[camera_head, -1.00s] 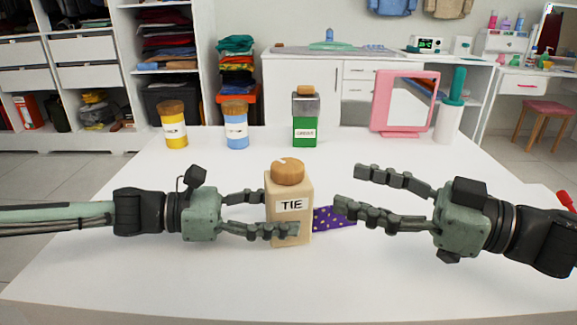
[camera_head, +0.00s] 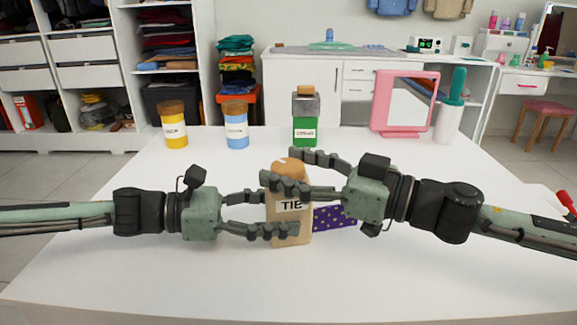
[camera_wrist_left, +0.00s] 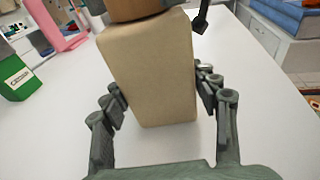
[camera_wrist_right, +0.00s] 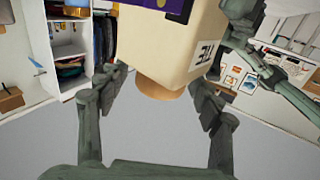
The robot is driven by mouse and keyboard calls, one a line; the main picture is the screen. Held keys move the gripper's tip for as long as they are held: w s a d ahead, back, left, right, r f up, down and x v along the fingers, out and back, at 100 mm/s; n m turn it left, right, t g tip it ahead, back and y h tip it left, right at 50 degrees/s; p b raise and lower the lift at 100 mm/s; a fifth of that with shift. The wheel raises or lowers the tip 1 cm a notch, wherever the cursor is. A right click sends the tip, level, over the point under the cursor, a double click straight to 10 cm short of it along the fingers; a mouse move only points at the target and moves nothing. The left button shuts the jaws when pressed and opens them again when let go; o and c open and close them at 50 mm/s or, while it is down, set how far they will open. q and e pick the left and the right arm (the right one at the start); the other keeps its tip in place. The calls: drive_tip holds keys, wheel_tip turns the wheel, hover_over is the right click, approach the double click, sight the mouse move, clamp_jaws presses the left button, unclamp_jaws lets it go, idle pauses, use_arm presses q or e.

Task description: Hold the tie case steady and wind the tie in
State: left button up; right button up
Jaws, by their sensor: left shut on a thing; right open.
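The tie case (camera_head: 288,228) is a beige box marked TIE with a round wooden knob (camera_head: 290,166) on top. It stands upright on the white table. My left gripper (camera_head: 268,215) is shut on the lower body of the case; the left wrist view also shows the case (camera_wrist_left: 150,75) between its fingers. A purple dotted tie (camera_head: 335,217) sticks out of the case's right side. My right gripper (camera_head: 290,172) is open with its fingers around the knob height; in the right wrist view the knob (camera_wrist_right: 162,84) lies between the fingers. Contact with the knob is unclear.
A yellow jar (camera_head: 174,128), a blue jar (camera_head: 236,130) and a green-bottomed jar (camera_head: 305,125) stand at the back of the table (camera_head: 130,265). A pink mirror (camera_head: 378,100) and a white holder (camera_head: 448,122) stand back right. The front of the table is clear.

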drive_tip(key=shift+a, duration=0.15)
drive_tip(key=shift+c, duration=0.5)
drive_tip(key=c, duration=1.1)
drive_tip(key=shift+r+m+t+h, duration=0.1)
drive_tip(key=shift+m+t+h, duration=0.2)
drive_tip(key=shift+m+t, duration=0.15)
drive_tip(key=m+t, duration=0.1)
drive_tip(key=t+h, duration=0.1)
drive_tip(key=m+t+h, duration=0.1)
drive_tip(key=shift+s+a+m+t, duration=0.15)
drive_tip(key=shift+a+m+t, duration=0.1)
drive_tip(key=shift+m, duration=0.1)
drive_tip(key=m+t+h, duration=0.1)
drive_tip(key=t+h, duration=0.1)
drive_tip(key=shift+m+h, duration=0.4)
drive_tip(key=m+t+h, duration=0.2)
drive_tip(key=m+h, duration=0.1)
drive_tip(key=h, duration=0.1)
drive_tip(key=shift+d+m+h, duration=0.1)
drive_tip(key=shift+m+h, duration=0.2)
drive_tip(key=shift+h, duration=0.1)
drive_tip(key=shift+w+d+m+t+h, duration=0.1)
drive_tip(key=shift+m+t+h, duration=0.25)
drive_tip(key=shift+m+h, duration=0.7)
drive_tip(key=shift+w+d+m+t+h, duration=0.1)
drive_tip(key=shift+m+t+h, duration=0.35)
drive_tip(key=shift+h, duration=1.1)
